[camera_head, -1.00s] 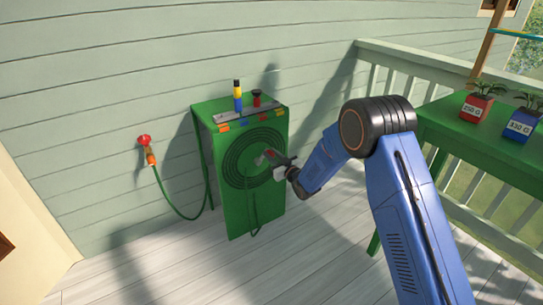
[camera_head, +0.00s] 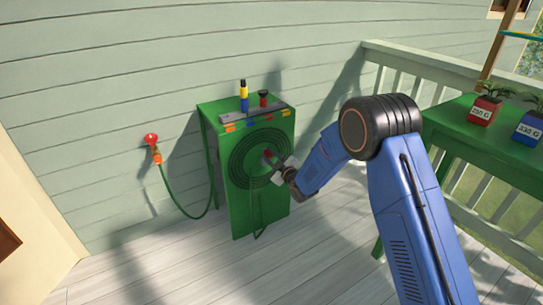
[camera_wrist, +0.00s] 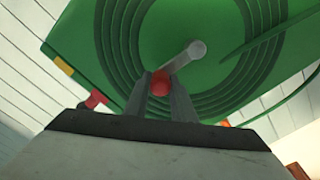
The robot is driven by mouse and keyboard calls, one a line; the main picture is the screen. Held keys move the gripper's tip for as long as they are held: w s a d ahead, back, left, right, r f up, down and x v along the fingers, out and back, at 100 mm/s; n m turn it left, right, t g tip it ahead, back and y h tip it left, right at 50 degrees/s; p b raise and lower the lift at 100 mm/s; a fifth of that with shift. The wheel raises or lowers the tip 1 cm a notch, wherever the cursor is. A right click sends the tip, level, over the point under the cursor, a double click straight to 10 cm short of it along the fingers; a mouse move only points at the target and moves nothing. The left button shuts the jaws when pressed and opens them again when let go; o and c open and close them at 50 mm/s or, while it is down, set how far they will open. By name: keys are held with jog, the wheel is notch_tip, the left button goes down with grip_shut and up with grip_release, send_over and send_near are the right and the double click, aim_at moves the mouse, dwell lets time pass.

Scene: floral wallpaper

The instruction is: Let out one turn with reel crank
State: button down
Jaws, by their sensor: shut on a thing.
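The reel crank is a short grey arm with a red knob. In the wrist view the crank arm (camera_wrist: 182,58) runs up and to the right from the red knob (camera_wrist: 159,84) to its hub. My gripper (camera_wrist: 160,80) is shut on that knob, one finger on each side. In the head view my gripper (camera_head: 279,166) is at the front of the green reel cabinet (camera_head: 240,205), and the red knob (camera_head: 268,154) shows at its tip. Dark green hose (camera_head: 240,160) lies in rings around the hub. My gripper hides most of the crank in the head view.
A yellow-blue bottle-like item (camera_head: 243,95) stands on top. A green table (camera_head: 465,140) with potted plants is at right. The deck is clear in front.

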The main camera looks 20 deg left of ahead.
jog(key=shift+s+a+n, duration=0.2)
jog(key=shift+s+n, duration=0.05)
jog(key=shift+n, duration=0.15)
jog(key=c, duration=1.5)
grip_release()
jog(key=v, duration=1.7)
jog(key=shift+s+d, duration=0.1)
jog(key=shift+d, duration=0.15)
